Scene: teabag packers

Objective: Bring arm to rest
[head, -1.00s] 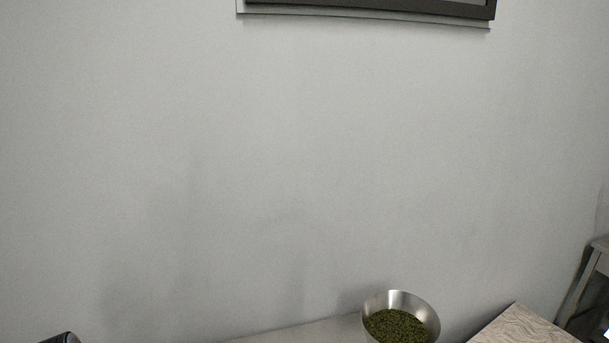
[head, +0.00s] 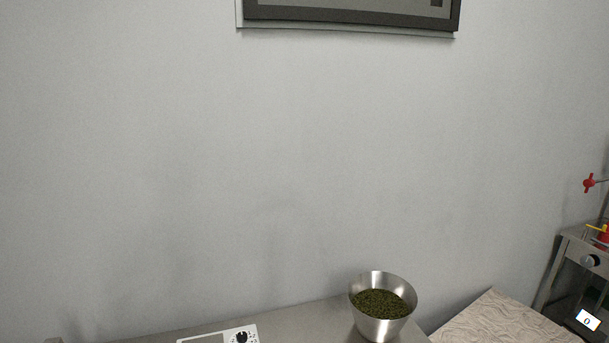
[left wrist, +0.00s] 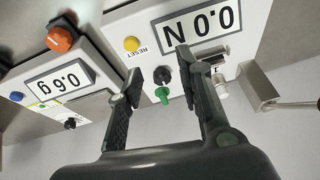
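My left gripper (left wrist: 172,75) shows only in the left wrist view. Its two dark fingers are spread apart, and I see nothing held between them. Beyond the fingertips is a white machine panel with a display reading 0.0 N (left wrist: 200,24), a yellow RESET button (left wrist: 131,44) and a green knob (left wrist: 162,94). I cannot tell how far the fingers are from the panel. No arm or gripper shows in the head view. My right gripper is in neither view.
A metal bowl of green leaves (head: 383,329) stands on a grey surface (head: 300,322). A white control box (head: 222,335) is at the bottom edge. A wood-patterned surface (head: 500,320) and a metal stand (head: 552,270) are at right.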

